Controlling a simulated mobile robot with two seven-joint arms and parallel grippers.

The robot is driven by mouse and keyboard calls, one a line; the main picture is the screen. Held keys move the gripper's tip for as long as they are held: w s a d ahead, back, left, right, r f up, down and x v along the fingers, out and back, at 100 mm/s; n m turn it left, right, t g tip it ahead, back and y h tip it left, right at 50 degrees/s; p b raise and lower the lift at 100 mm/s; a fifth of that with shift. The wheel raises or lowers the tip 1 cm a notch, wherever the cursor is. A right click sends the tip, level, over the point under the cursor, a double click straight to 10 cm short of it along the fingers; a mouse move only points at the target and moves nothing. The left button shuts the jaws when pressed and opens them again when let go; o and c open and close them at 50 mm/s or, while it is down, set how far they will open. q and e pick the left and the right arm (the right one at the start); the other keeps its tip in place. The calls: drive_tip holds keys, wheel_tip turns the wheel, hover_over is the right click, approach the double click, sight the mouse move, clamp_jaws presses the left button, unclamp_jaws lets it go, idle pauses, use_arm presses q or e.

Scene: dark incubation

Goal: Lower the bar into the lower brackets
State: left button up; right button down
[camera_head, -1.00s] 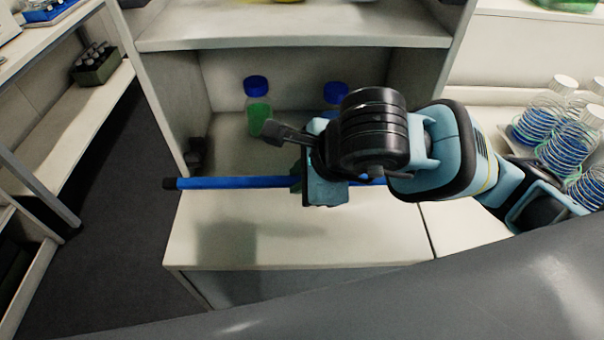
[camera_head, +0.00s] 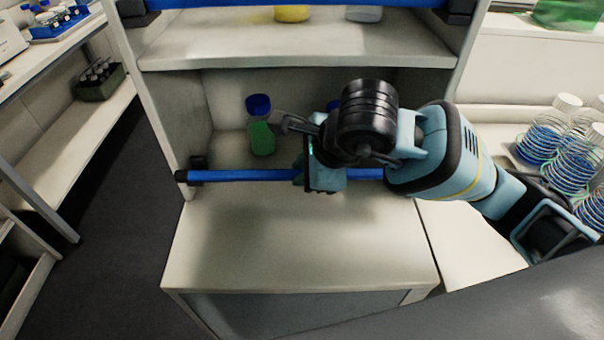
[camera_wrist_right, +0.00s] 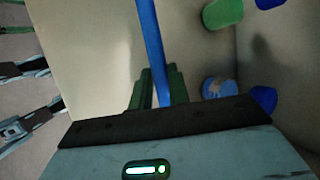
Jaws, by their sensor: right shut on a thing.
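The blue bar (camera_head: 240,176) with a black end cap lies level across the front of the lower shelf opening. My right gripper (camera_head: 318,178) is shut around its middle; the bar also runs between the green fingers in the right wrist view (camera_wrist_right: 152,50). A black lower bracket (camera_head: 197,162) sits on the left side wall, right behind the bar's left end. I cannot tell whether they touch. The bar's right end and any bracket there are hidden behind my right arm.
A green bottle with a blue cap (camera_head: 261,126) stands inside the opening, behind the bar. Another blue-capped one is mostly hidden by my gripper. A blue strip (camera_head: 300,4) spans between black brackets at the top. The white surface (camera_head: 300,245) below the bar is clear.

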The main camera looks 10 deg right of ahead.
use_arm(q)
drive_tip(key=shift+g, duration=0.6)
drive_tip(key=shift+s+d+f+b, duration=0.2)
drive_tip(key=shift+s+f+b, duration=0.7)
drive_tip(key=shift+f, duration=0.25)
drive_tip(key=shift+s+d+f+b, duration=0.15)
drive_tip(key=shift+s+f+b, duration=0.6)
drive_tip(key=shift+s+f, duration=0.3)
use_arm(e)
drive_tip(key=shift+w+d+f, duration=0.2)
drive_tip(key=shift+w+f, duration=0.4)
drive_tip(key=shift+w, duration=0.45)
drive_tip(key=shift+w+d+f, duration=0.2)
drive_tip(key=shift+w+f, duration=0.45)
drive_tip(key=shift+w, duration=0.35)
drive_tip(key=shift+w+d+f, duration=0.2)
drive_tip(key=shift+w+f, duration=0.4)
drive_tip(key=shift+w, duration=0.45)
use_arm(q)
drive_tip(key=shift+w+f, duration=0.1)
use_arm(e)
drive_tip(key=c, duration=1.3)
unclamp_jaws()
drive_tip(key=shift+o, duration=0.2)
